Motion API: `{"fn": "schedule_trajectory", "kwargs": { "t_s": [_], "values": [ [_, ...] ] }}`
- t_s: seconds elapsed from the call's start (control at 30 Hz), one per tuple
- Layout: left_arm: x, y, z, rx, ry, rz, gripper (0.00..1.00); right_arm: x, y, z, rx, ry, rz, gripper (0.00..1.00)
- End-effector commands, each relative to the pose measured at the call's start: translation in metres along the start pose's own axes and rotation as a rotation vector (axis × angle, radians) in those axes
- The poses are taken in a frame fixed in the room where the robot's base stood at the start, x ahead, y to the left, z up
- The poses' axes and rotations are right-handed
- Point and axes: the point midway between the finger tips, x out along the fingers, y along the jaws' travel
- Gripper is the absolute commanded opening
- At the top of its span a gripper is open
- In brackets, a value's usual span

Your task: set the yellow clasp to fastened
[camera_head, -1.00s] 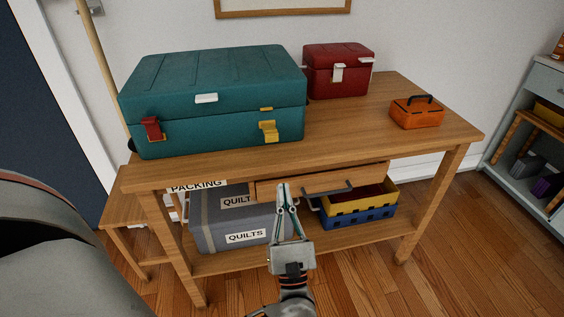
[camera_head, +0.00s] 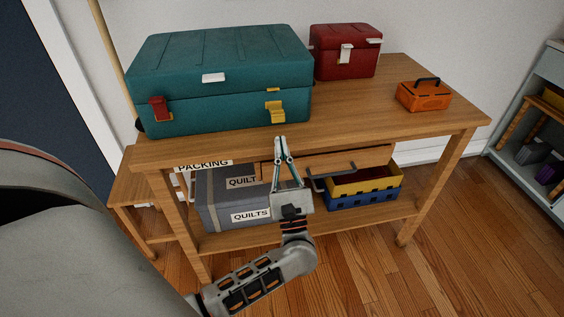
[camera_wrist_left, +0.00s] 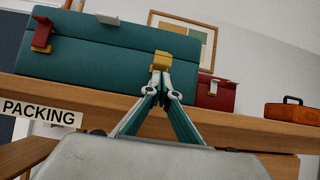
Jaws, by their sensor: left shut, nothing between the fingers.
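The yellow clasp (camera_head: 275,112) is on the front of the teal case (camera_head: 220,75), toward its right end. A small yellow catch (camera_head: 273,89) sits above it on the lid, apart from the clasp's upper end. My left gripper (camera_head: 281,140) is shut and empty, in front of the table edge and just below the clasp in the head view. In the left wrist view the shut fingertips (camera_wrist_left: 160,75) point up at the yellow clasp (camera_wrist_left: 162,60) and overlap its lower part; I cannot tell whether they touch. My right gripper is not in view.
The case also has a red clasp (camera_head: 158,108) and a white handle (camera_head: 213,77). A red case (camera_head: 345,58) and an orange toolbox (camera_head: 424,97) stand on the wooden table (camera_head: 360,110). Below are a partly open drawer (camera_head: 340,162), a grey quilts box (camera_head: 222,200) and a blue-yellow crate (camera_head: 362,190).

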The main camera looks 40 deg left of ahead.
Motion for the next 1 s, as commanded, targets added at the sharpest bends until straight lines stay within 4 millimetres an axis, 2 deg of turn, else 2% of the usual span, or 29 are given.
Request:
{"fn": "schedule_trajectory", "kwargs": {
  "t_s": [0.1, 0.23, 0.63, 0.9, 1.0],
  "values": [
    [0.017, 0.0, 0.002, 0.0, -0.003, 0.001, 0.0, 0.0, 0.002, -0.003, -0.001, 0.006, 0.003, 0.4],
    [0.026, 0.0, 0.0, 0.0, -0.001, 0.0, 0.0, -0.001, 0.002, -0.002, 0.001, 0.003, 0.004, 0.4],
    [0.029, 0.0, -0.001, 0.002, 0.001, -0.001, 0.0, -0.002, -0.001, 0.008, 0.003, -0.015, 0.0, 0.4],
    [0.033, 0.0, 0.008, -0.004, 0.034, 0.003, 0.0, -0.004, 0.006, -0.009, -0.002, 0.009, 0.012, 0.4],
    [0.032, 0.0, 0.007, -0.002, 0.05, 0.002, 0.0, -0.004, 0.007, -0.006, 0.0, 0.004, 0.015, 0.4]
  ]
}}
